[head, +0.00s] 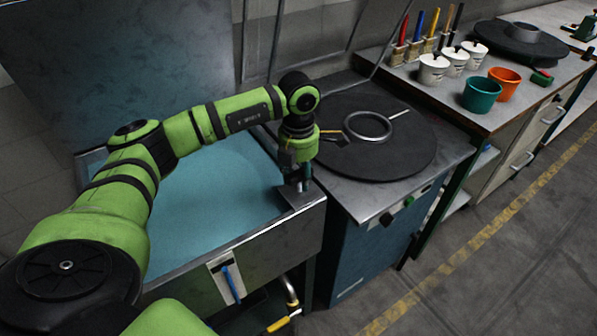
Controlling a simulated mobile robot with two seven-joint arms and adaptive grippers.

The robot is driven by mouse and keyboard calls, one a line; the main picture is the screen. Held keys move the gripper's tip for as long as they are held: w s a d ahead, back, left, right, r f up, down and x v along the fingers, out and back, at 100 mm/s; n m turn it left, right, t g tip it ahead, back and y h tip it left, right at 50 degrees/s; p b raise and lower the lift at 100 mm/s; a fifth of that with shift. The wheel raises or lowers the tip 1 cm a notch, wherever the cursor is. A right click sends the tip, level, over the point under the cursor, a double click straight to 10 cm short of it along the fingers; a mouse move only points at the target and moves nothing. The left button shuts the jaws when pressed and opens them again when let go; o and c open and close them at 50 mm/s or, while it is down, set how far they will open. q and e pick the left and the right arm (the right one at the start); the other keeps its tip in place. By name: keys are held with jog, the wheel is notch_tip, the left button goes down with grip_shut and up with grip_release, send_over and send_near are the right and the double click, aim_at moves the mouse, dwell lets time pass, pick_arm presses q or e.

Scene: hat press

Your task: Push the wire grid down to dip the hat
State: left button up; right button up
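The dip tank (262,246) is a steel basin filled with blue-green liquid, in the middle left of the head view. I cannot make out a wire grid or a hat in it; my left arm covers part of the tank. My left gripper (299,184) points down at the tank's right corner, over or close to the metal ledge there. Its fingers are small and dark, and I cannot tell whether they are open or touching anything. My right gripper is not in view.
Right of the tank, a round black plate (395,158) on a steel cabinet bears a metal ring (368,126) with a handle. Behind is a bench with white pots (433,69), a teal bucket (481,96), an orange bucket (504,84) and brushes. Floor at right is clear.

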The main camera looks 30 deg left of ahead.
pick_arm(q)
jog(key=shift+f, duration=0.1)
notch_tip(320, 180, up, 12)
dwell(0.7)
dwell(0.4)
